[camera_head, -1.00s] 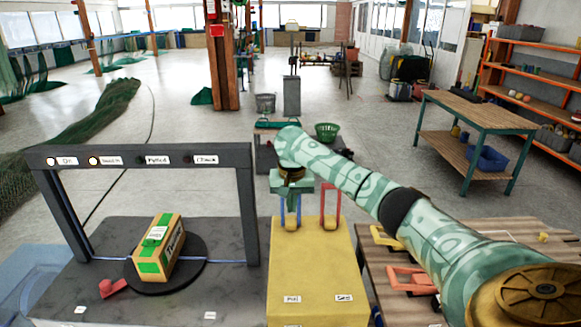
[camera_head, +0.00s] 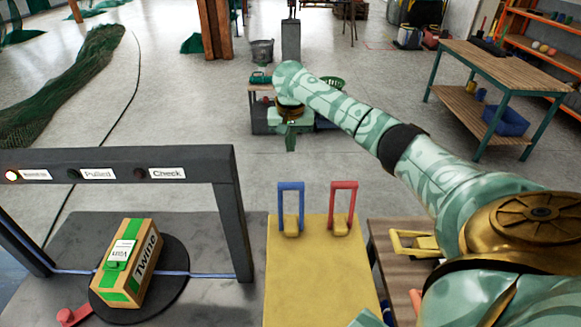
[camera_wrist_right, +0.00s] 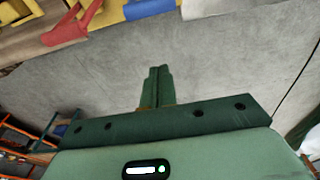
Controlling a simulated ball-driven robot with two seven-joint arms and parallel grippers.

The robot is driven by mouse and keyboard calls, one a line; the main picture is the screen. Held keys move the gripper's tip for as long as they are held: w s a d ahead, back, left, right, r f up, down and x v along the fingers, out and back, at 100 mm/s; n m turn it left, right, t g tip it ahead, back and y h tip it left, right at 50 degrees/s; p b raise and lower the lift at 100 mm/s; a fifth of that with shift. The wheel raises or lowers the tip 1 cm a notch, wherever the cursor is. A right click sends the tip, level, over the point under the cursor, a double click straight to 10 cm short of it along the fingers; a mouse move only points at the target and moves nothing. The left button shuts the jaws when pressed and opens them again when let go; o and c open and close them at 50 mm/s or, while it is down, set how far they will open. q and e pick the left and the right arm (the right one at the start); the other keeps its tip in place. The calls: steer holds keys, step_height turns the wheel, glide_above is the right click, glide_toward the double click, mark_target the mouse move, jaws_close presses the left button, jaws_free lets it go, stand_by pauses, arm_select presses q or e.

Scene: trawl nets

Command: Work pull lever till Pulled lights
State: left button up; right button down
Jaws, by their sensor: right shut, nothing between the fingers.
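A yellow box (camera_head: 318,270) carries two upright handles, a blue lever (camera_head: 291,205) on the left and a red lever (camera_head: 342,207) on the right. Their name labels are out of view now. My right gripper (camera_head: 291,145) is shut and empty, above and beyond the blue lever and apart from it. In the wrist view its closed fingers (camera_wrist_right: 157,86) hang over bare floor, with the red lever (camera_wrist_right: 75,25) and blue lever (camera_wrist_right: 150,8) at the top edge. The Pulled light (camera_head: 73,174) on the dark frame is unlit. My left gripper is out of view.
A dark frame (camera_head: 232,200) stands at the left over a turntable (camera_head: 175,290) with a Twine carton (camera_head: 130,265). The Check light (camera_head: 140,173) is dark and a light further left (camera_head: 11,175) glows. A wooden bench (camera_head: 405,262) with a yellow handle stands at right.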

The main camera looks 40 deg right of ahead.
steer(key=shift+s+a+r, duration=0.1)
steer(key=shift+s, duration=0.05)
step_height(320, 180, down, 11)
steer(key=w+b, duration=0.1)
steer(key=b, duration=0.5)
steer(key=s, duration=0.1)
steer(key=s+a+r+p, duration=0.1)
steer(key=s, duration=0.1)
steer(key=shift+a+r+p, duration=0.3)
steer(key=shift+r+p, duration=0.05)
steer(key=shift+r, duration=0.05)
steer(key=shift+w, duration=0.1)
